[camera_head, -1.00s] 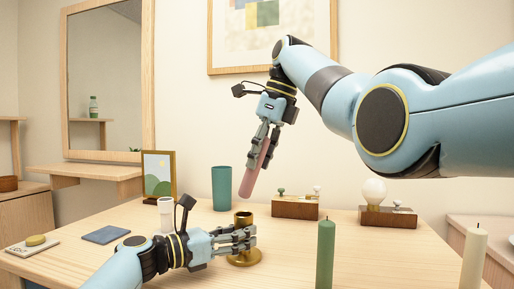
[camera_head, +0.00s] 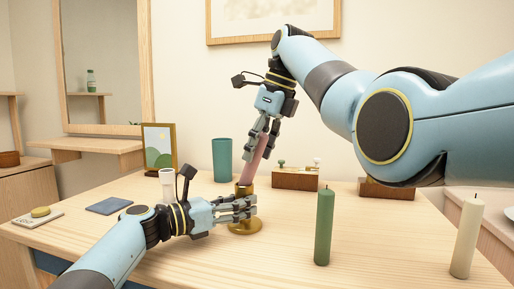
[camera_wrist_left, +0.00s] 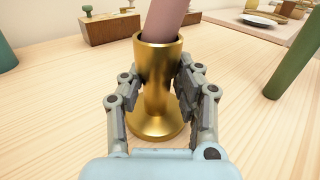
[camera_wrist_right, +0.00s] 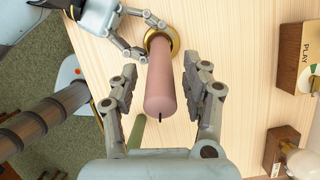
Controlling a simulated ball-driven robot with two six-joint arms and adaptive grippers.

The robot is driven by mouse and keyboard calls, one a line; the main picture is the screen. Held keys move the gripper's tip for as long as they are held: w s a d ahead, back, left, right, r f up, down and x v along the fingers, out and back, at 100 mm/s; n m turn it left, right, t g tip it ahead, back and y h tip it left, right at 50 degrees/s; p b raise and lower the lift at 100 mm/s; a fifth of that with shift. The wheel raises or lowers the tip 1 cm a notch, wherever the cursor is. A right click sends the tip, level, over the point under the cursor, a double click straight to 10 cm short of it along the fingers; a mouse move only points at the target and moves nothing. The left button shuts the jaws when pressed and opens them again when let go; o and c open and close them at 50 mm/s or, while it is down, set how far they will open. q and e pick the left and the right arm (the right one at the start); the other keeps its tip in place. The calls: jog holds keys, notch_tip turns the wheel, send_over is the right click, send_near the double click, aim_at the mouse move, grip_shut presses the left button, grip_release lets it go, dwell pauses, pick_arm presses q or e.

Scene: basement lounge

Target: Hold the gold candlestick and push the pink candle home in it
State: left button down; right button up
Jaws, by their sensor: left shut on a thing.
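The gold candlestick (camera_head: 246,225) stands upright on the table. My left gripper (camera_wrist_left: 158,88) is shut on it, one finger on each side below the rim. The pink candle (camera_head: 257,158) leans with its lower end in the candlestick's cup, and a gap shows inside the rim in the left wrist view (camera_wrist_left: 165,18). My right gripper (camera_wrist_right: 166,78) is above the candlestick with its fingers either side of the candle (camera_wrist_right: 164,88). Gaps show between fingers and candle in the right wrist view, so it looks open. How deep the candle sits is hidden by the cup.
A green candle (camera_head: 324,228) and a cream candle (camera_head: 467,237) stand at the front right. A teal cup (camera_head: 222,160), a picture frame (camera_head: 159,148) and wooden blocks with knobs (camera_head: 295,180) are behind. A blue-grey coaster (camera_head: 109,206) lies at left.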

dwell(0.6)
jog(key=d, duration=0.1)
jog(key=s+d, duration=0.1)
jog(key=d, duration=0.1)
jog(key=shift+s, duration=0.2)
jog(key=shift+o, duration=0.2)
jog(key=shift+d, duration=0.1)
